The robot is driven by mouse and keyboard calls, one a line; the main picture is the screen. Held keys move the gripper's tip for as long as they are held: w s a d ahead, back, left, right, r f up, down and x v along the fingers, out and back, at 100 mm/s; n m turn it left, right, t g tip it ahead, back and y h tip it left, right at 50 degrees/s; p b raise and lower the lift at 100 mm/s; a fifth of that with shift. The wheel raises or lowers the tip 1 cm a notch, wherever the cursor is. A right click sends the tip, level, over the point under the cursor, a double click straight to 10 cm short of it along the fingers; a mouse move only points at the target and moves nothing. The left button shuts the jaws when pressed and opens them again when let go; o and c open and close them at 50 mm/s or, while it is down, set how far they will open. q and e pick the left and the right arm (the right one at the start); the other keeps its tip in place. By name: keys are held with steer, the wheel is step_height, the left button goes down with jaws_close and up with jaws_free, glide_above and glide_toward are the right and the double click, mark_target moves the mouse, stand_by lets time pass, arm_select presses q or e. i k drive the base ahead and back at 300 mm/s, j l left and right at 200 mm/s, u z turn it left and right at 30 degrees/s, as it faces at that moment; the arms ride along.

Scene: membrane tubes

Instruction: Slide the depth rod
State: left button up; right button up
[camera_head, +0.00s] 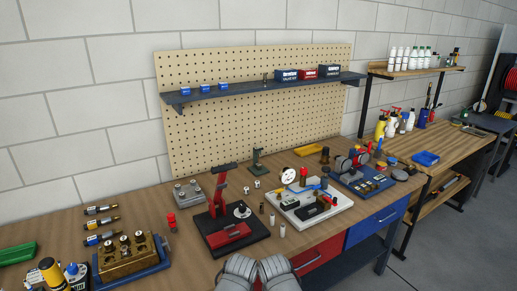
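I cannot tell for certain which part is the depth rod. A red upright press-like tool (219,190) stands on a black base plate (232,238) in the middle of the bench. A round white-faced part (242,210) and a flat red piece (229,235) are on the same plate. A white plate (318,213) to its right carries a dial gauge (288,175), a blue bar and black parts. Neither of my grippers can be made out. Two grey ribbed shapes at the bottom centre seem to be parts of my arms.
A brass block fixture (127,257) and yellow-banded tools (101,225) are at the left. A grey plate with knobs (187,193) and a blue-based fixture (365,182) stand farther back. A shelf (240,89) crosses the pegboard. Bare wood shows at the back left.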

mark_target(260, 148)
steer(key=i+l+u, duration=0.4)
steer(key=l, duration=0.25)
steer(key=l+u, duration=0.4)
steer(key=l, duration=0.25)
steer(key=i, duration=0.05)
